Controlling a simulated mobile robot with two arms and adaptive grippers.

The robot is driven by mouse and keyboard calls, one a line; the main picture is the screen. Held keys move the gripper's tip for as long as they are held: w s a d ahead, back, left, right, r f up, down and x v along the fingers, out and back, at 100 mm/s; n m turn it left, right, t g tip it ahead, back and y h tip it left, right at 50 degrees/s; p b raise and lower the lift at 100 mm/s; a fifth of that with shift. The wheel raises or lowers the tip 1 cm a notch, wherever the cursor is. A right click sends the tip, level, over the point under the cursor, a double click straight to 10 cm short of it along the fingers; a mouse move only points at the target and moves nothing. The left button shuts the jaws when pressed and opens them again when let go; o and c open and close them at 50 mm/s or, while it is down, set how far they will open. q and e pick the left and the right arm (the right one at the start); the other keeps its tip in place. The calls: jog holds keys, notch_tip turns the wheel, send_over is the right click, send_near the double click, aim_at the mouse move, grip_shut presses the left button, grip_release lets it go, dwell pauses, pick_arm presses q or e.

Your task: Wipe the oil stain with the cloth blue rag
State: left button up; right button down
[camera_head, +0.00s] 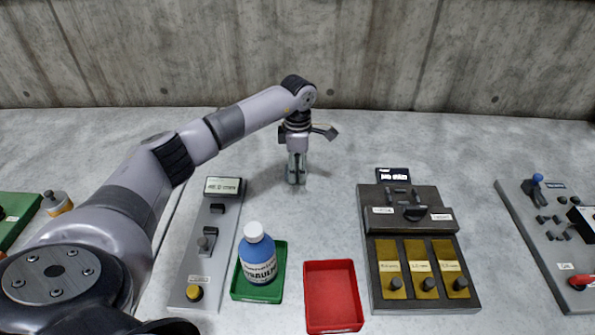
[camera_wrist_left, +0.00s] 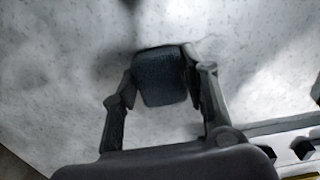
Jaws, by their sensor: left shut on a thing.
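My left gripper (camera_head: 296,176) points straight down over the grey table, behind the control panels. In the left wrist view, its fingers are shut on a dark blue cloth rag (camera_wrist_left: 162,76), which shows between the fingertips. In the head view the rag is hard to make out. Dark smudges show on the surface near the rag in the left wrist view; I cannot tell oil stain from shadow. My right gripper is not in view.
A blue bottle (camera_head: 258,258) stands in a green tray (camera_head: 242,292), beside a red tray (camera_head: 333,298). A narrow control panel (camera_head: 199,268), a wider panel with brass plates (camera_head: 375,250) and a right-hand panel (camera_head: 527,225) surround them. A concrete wall (camera_head: 380,60) closes the back.

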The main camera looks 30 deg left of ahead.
aim_at(296, 197)
pick_arm(q)
jog(key=shift+s+d+p, duration=0.5)
jog(key=shift+s+p, duration=0.15)
jog(key=shift+s, duration=0.25)
jog(key=shift+s+d+p, duration=0.4)
jog(key=shift+s+d, duration=0.1)
jog(key=shift+s, duration=0.3)
jog(key=shift+s+d+p, duration=0.35)
jog(key=shift+s+d, duration=0.1)
jog(key=shift+s, duration=0.3)
jog(key=shift+s+d+f, duration=0.1)
jog(key=shift+s+d, duration=0.25)
jog(key=shift+s, duration=0.25)
jog(key=shift+s+d+f, duration=0.1)
jog(key=shift+s+d, duration=0.05)
jog(key=shift+s, duration=0.05)
jog(key=shift+w+r+p, duration=0.15)
jog(key=shift+r+p, duration=1.75)
jog(key=shift+r, duration=1.15)
